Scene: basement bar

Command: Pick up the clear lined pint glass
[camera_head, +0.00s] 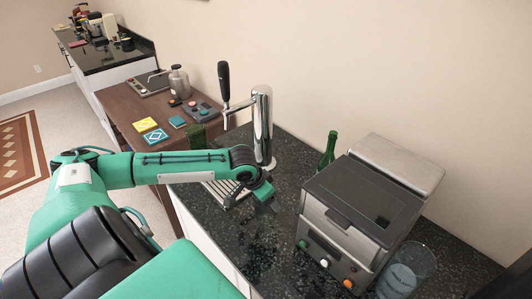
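A clear glass (418,262) stands on the dark counter at the lower right, beside the steel countertop appliance. It looks like the pint glass; a pale bluish round shape shows at its lower left, and I cannot make out its lines. My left gripper (273,202) hangs over the counter in front of the beer tap, well to the left of the glass, with the appliance between them. It is small and angled down, and I cannot tell if its fingers are apart. I see nothing held in it. My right gripper is not in view.
The steel appliance (345,228) with knobs takes up much of the counter (255,235). A chrome beer tap (262,125) and a green bottle (328,150) stand behind. A brown table (128,108) at the left holds coasters and a metal jug (179,82). The counter's front middle is clear.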

